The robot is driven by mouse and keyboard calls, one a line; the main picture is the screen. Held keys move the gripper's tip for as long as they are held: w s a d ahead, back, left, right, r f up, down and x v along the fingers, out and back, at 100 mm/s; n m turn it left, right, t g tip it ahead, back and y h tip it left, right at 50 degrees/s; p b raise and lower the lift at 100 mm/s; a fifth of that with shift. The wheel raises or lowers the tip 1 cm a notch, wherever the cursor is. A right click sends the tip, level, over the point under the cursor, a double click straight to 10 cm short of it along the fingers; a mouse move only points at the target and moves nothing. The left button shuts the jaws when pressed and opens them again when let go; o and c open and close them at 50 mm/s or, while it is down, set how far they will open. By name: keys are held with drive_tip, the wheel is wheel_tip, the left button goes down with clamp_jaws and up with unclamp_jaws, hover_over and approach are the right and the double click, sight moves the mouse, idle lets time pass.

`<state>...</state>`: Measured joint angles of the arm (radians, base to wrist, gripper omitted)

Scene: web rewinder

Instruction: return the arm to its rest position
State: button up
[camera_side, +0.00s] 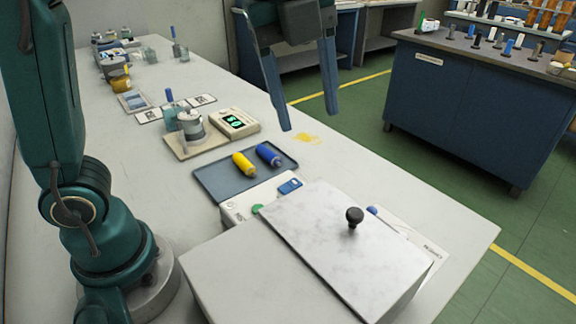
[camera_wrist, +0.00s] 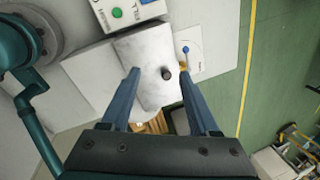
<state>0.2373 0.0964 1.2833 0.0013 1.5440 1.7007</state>
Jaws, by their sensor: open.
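My gripper (camera_side: 309,121) hangs above the bench, its two blue fingers wide apart with nothing between them. In the wrist view my gripper (camera_wrist: 159,68) shows the fingers on either side of a grey-white marbled lid (camera_wrist: 135,52) with a black knob (camera_wrist: 166,73). In the side view the lid (camera_side: 310,235) lies tilted on a pale box (camera_side: 235,285), its knob (camera_side: 354,216) upright. The fingers are apart from the lid and knob there. Part of my arm stands at the left.
A blue-grey tray (camera_side: 217,180) holds a yellow cylinder (camera_side: 244,164) and a blue cylinder (camera_side: 269,155). Behind it are a green-lit display (camera_side: 234,123) and a metal pot (camera_side: 191,126). A white box with a green button (camera_wrist: 117,12) adjoins the lid. A blue cabinet (camera_side: 470,105) stands across the aisle.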

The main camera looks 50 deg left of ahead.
drive_tip(key=s+a+f+n+t, duration=0.1)
drive_tip(key=s+a+f+n, duration=0.2)
drive_tip(key=n, duration=0.8)
drive_tip(key=s+a+f+n+t, duration=0.2)
drive_tip(key=s+f+n, duration=0.4)
drive_tip(key=n, duration=0.5)
drive_tip(key=shift+s+a+y, duration=0.3)
drive_tip(key=shift+s+a, duration=0.3)
drive_tip(key=shift+a, duration=0.1)
drive_tip(key=shift+f, duration=0.1)
